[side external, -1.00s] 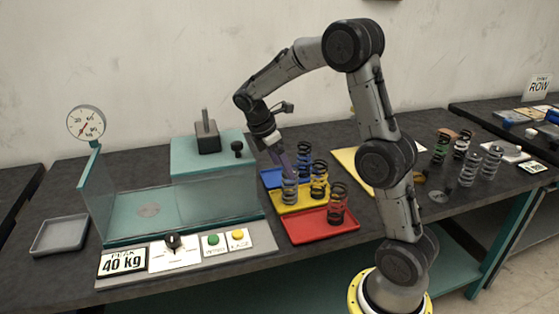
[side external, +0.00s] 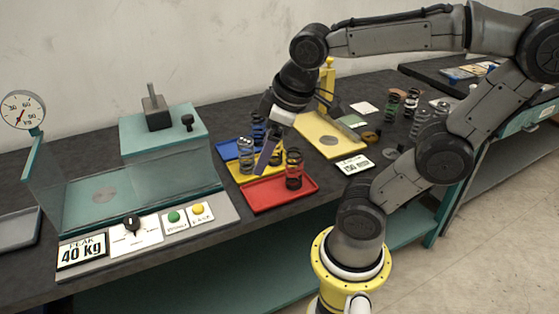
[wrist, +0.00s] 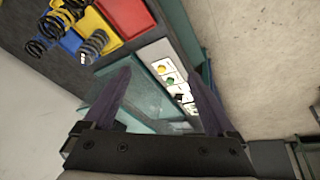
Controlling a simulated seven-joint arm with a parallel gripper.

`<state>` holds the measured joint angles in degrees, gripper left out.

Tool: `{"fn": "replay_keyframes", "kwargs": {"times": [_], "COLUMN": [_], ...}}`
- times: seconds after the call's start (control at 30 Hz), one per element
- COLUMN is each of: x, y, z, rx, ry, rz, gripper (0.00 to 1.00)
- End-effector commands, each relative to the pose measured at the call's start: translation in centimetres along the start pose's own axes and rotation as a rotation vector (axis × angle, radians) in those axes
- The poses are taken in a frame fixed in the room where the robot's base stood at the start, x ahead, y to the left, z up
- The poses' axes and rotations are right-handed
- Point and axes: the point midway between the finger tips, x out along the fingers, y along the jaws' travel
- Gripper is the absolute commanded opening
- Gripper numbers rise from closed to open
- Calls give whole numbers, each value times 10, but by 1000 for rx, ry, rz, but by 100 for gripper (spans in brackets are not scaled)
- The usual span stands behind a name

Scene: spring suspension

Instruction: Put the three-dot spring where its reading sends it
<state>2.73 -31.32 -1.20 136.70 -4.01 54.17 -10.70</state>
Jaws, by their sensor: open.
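Several coil springs stand upright on coloured trays: a grey spring (side external: 246,156) on the yellow tray (side external: 240,178), a black one (side external: 258,128) at the blue tray (side external: 226,151), a partly hidden one on the yellow tray, and a dark one (side external: 293,168) on the red tray (side external: 280,195). Dot marks are too small to read, so I cannot tell which is the three-dot spring. My gripper (side external: 264,158) is open and empty, overlapping the springs in the side view. In the wrist view its spread fingers (wrist: 160,80) hold nothing; the grey spring (wrist: 94,43) is left of them.
The teal tester (side external: 105,195) with clear walls stands left, its display (side external: 81,251) reading PEAK 40 kg. A dial (side external: 22,110), a knob (side external: 132,223) and green and yellow buttons are beside it. More springs (side external: 412,103) stand right, beyond a yellow plate (side external: 330,140).

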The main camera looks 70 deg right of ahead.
Motion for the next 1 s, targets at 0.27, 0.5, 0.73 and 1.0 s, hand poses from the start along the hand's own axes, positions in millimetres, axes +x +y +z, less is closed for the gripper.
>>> {"fn": "replay_keyframes", "kwargs": {"times": [0.27, 0.5, 0.73, 1.0], "x": [-5, -5, -5, -6], "y": [-26, -28, -28, -28], "z": [29, 31, 31, 30], "rx": [176, 190, 188, 188], "ry": [117, 122, 122, 122], "rz": [-59, -65, -64, -64], "gripper": [91, 91, 91, 91]}}
